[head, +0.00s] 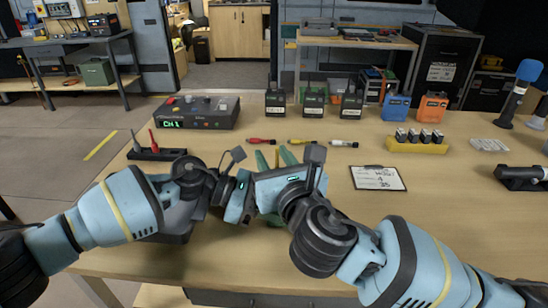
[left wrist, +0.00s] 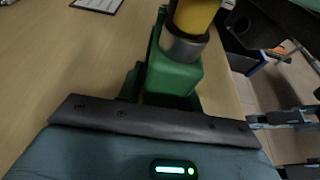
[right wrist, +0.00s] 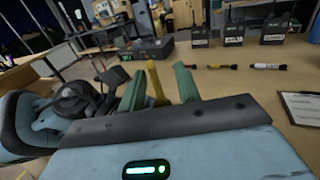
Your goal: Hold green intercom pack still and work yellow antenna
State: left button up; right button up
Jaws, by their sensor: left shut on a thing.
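The green intercom pack (left wrist: 175,75) is between the fingers of my left gripper (left wrist: 165,95), which is shut on it. In the head view the pack is mostly hidden behind my grippers. The yellow antenna (left wrist: 195,14) rises from a grey collar on top of the pack. In the right wrist view the yellow antenna (right wrist: 155,85) stands between the two green fingers of my right gripper (right wrist: 158,86), with a gap on each side. The right gripper is open; I cannot tell how deep the antenna sits between its fingers.
Loose red (head: 262,141), yellow (head: 300,141) and white (head: 344,144) antennas lie beyond my grippers. Dark packs (head: 313,104) stand behind. A clipboard (head: 378,178) lies right, a dark control box (head: 197,113) back left, a yellow battery holder (head: 418,147) back right. The front right table is clear.

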grip_shut()
jog(key=c, duration=0.7)
grip_release()
grip_shut()
jog(key=shift+d+m+t+h, duration=0.15)
jog(key=shift+m+t+h, duration=0.2)
jog(key=shift+m+h, duration=0.7)
jog(key=shift+d+m+t+h, duration=0.1)
jog(key=shift+m+t+h, duration=0.35)
jog(key=shift+h, duration=1)
jog(key=m+h, duration=0.2)
jog(key=shift+h, duration=0.4)
jog(key=shift+d+m+h, duration=0.25)
jog(key=shift+m+h, duration=0.45)
jog(key=shift+h, duration=0.4)
